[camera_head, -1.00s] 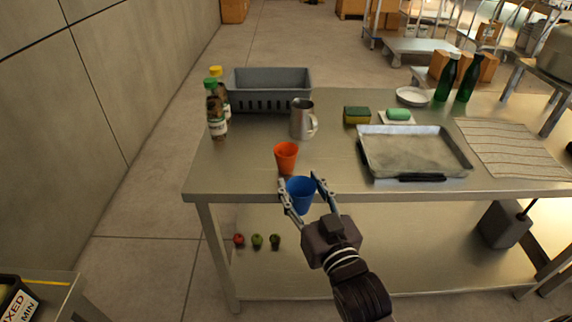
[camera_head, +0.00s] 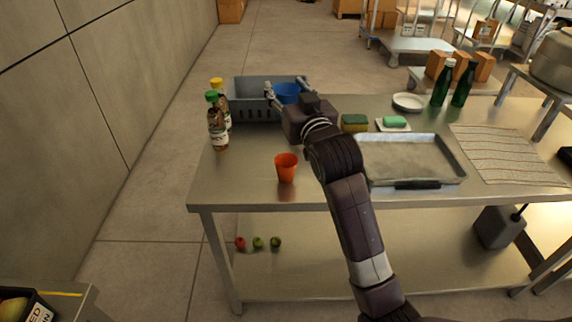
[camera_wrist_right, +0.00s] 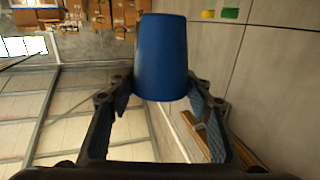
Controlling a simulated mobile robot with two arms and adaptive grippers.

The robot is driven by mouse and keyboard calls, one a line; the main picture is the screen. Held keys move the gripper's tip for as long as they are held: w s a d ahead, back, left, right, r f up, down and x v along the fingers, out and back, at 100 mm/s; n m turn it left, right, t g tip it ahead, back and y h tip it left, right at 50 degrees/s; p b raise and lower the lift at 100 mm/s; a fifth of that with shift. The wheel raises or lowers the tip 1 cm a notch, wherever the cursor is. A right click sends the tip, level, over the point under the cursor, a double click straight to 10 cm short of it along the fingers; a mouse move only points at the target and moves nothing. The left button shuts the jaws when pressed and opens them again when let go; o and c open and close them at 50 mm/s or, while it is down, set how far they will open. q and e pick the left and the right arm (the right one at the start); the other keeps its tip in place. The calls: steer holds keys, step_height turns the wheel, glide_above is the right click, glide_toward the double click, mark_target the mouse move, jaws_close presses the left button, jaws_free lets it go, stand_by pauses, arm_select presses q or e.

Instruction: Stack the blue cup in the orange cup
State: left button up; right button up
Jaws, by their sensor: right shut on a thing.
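The blue cup (camera_head: 287,93) is between the fingers of my right gripper (camera_head: 286,88), which is shut on it. In the head view it appears over the grey crate, raised above the table. It also shows in the right wrist view (camera_wrist_right: 161,58), between the two fingers of the right gripper (camera_wrist_right: 160,100). The orange cup (camera_head: 286,168) stands upright on the table near its front edge, nearer to me than the blue cup and apart from it. My left gripper is not in view.
The grey crate (camera_head: 252,110) stands at the table's back left, beside bottles with green and yellow caps (camera_head: 217,125). A sponge (camera_head: 354,123), a soap dish (camera_head: 394,124) and a metal tray (camera_head: 412,160) lie to the right. My arm hides the metal pitcher.

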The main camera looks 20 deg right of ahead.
step_height(320, 180, down, 18)
stand_by(0.4)
steer(key=shift+f, duration=0.25)
steer(key=shift+f, duration=0.1)
steer(key=o, duration=1)
steer(key=shift+c, duration=0.2)
